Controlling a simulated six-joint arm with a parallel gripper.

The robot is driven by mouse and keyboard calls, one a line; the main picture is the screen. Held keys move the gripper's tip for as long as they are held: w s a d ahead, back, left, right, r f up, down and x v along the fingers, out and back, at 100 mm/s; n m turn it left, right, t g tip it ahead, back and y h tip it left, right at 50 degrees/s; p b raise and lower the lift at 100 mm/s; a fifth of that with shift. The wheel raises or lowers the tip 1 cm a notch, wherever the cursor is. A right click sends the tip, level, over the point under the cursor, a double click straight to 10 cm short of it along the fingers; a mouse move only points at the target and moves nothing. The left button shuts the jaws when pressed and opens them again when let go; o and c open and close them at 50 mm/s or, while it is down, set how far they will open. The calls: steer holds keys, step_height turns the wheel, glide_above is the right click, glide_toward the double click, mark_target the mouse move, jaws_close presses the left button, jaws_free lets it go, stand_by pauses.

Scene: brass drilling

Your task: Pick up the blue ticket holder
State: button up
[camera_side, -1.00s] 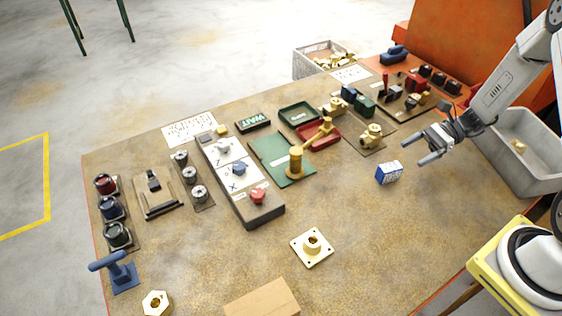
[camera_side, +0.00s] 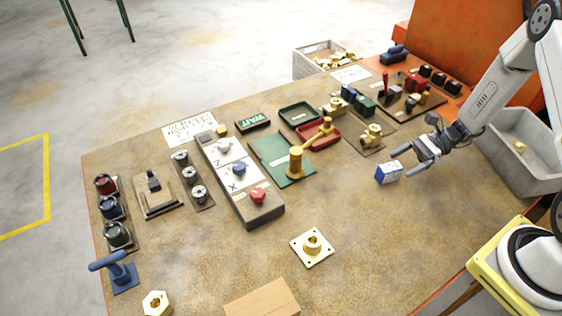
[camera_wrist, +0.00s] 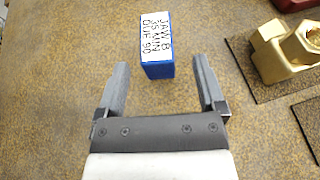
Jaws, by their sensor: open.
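The blue ticket holder (camera_side: 389,173) is a small blue block with a white lettered ticket, standing on the brown table at the right of the side view. In the wrist view the holder (camera_wrist: 158,48) lies ahead of my gripper, its ticket reading "JAW 8 35 MIN DUE 90". My gripper (camera_side: 402,163) is open, low over the table beside the holder. In the wrist view the fingertips (camera_wrist: 158,64) are spread wider than the holder, with its near end about level with the tips. Whether the fingers touch it I cannot tell; they look apart from it.
A brass valve fitting (camera_side: 371,136) on a dark plate stands behind the holder and shows at right in the wrist view (camera_wrist: 285,55). A grey bin (camera_side: 530,150) is at the right. A flanged brass part (camera_side: 312,247) lies in front. Table around the holder is clear.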

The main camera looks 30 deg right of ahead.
mark_target(389, 167)
steer(key=shift+x, duration=2.55)
steer(key=shift+s, duration=0.1)
steer(key=shift+c, duration=0.2)
jaws_close()
steer(key=shift+r, duration=0.2)
steer(key=shift+r, duration=0.85)
steer(key=s+a+r, duration=0.1)
steer(key=s+r, duration=1)
steer(key=s, duration=0.3)
steer(key=shift+a, duration=0.25)
